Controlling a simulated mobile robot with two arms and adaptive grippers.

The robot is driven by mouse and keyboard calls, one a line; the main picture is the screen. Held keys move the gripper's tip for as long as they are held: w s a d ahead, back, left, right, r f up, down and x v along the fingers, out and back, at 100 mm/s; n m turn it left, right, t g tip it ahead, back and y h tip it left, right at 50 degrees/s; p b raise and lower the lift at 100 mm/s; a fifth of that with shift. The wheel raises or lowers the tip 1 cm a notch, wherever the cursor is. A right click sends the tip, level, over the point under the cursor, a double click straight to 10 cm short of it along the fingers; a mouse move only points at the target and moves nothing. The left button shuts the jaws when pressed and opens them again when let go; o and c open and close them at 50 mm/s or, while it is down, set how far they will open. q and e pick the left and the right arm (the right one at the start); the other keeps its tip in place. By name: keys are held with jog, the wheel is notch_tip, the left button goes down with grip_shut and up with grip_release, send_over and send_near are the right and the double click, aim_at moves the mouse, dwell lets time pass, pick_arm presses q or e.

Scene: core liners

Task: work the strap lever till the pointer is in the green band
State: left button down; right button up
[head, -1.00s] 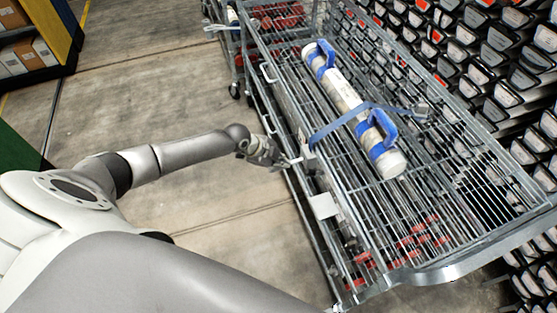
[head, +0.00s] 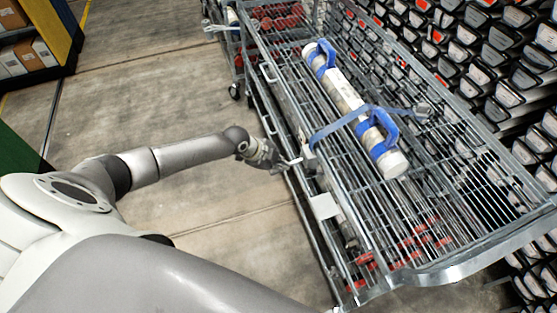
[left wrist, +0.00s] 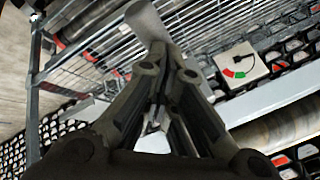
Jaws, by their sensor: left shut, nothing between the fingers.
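A blue strap (head: 345,122) crosses a pale core tube with blue handles (head: 347,95) on the rack cart. A short pale lever (head: 294,161) juts from the cart's left side below the strap's end. My left gripper (head: 279,163) is at this lever, its fingers shut and empty; contact cannot be told. In the left wrist view, the shut fingers (left wrist: 160,110) point at a grey rounded bar (left wrist: 148,22), probably the lever. The gauge plate (head: 323,206) also shows in the left wrist view (left wrist: 250,60). Its black pointer (left wrist: 245,58) points upper right, seemingly outside the green band (left wrist: 239,74).
The wire-deck cart (head: 420,190) has a rail along its left side. Another cart (head: 235,50) stands behind it. Stacked core trays (head: 490,60) fill the right side. The concrete floor (head: 160,90) left of the cart is clear.

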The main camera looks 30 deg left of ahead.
pick_arm(q)
jog(key=shift+s+f, duration=0.1)
dwell(0.7)
jog(key=shift+w+d+r+p, duration=0.2)
jog(key=shift+r+p, duration=0.45)
jog(key=shift+r, duration=0.25)
jog(key=shift+w+d+r+p, duration=0.1)
jog(key=shift+w+r+p, duration=0.05)
jog(key=shift+r+p, duration=0.65)
jog(key=shift+w+d+r+p, duration=0.15)
jog(key=shift+r+p, duration=0.35)
jog(key=shift+r, duration=0.5)
jog(key=r+p, duration=0.2)
jog(key=r, duration=0.1)
jog(key=w+r+p, duration=0.1)
jog(key=r, duration=0.1)
jog(key=shift+d, duration=0.3)
jog(key=shift+s+f, duration=0.1)
